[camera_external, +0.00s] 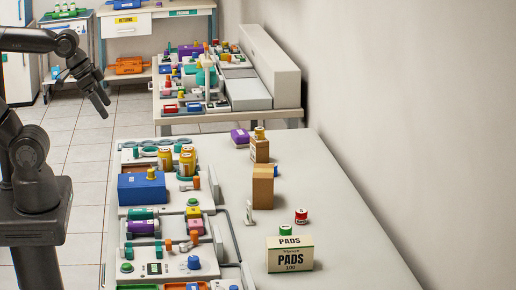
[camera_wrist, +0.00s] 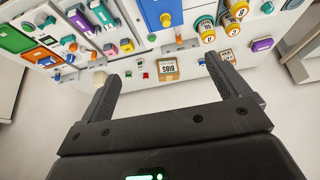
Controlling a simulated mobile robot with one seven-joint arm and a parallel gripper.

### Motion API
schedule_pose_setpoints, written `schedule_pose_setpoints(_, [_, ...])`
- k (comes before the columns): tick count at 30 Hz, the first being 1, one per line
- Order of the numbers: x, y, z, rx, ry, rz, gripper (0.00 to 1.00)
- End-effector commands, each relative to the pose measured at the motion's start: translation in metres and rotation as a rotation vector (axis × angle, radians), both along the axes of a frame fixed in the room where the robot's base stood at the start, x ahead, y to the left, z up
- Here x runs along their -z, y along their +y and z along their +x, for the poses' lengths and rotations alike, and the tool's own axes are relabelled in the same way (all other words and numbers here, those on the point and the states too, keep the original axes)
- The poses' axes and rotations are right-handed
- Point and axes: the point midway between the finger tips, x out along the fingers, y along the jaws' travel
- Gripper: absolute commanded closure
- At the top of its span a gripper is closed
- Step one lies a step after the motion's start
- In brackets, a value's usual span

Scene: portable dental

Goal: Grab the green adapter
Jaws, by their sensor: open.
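Several green parts show, and I cannot tell for sure which one is the green adapter. In the external view a teal-green block (camera_external: 140,213) lies beside a purple cylinder on the near table's device panels. Another small teal-green block (camera_external: 158,249) is a little nearer the camera. In the external view my gripper (camera_external: 100,105) hangs in the air left of and above the table, apart from all objects.
The table (camera_external: 340,215) is bare along its right side, by the wall. A PADS box (camera_external: 290,255), a red-labelled can (camera_external: 301,216) and brown boxes (camera_external: 262,187) stand near its middle. A blue box (camera_external: 142,190) and yellow cans (camera_external: 187,162) stand at the left. A second cluttered table (camera_external: 288,113) is behind.

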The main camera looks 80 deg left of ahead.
Motion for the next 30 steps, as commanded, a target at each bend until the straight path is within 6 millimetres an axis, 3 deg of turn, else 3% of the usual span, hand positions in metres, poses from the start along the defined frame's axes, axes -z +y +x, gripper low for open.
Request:
schedule_pose_setpoints(13, [0.0,0.0,0.0,0.002,0.0,0.001,0.43])
schedule_pose_setpoints(22, [-0.002,-0.001,0.004,0.006,0.001,0.002,0.44])
schedule_pose_setpoints(26, [-0.008,-0.005,0.025,0.024,0.008,0.002,0.44])
schedule_pose_setpoints(30, [-0.017,-0.016,0.065,0.06,0.016,0.002,0.44])
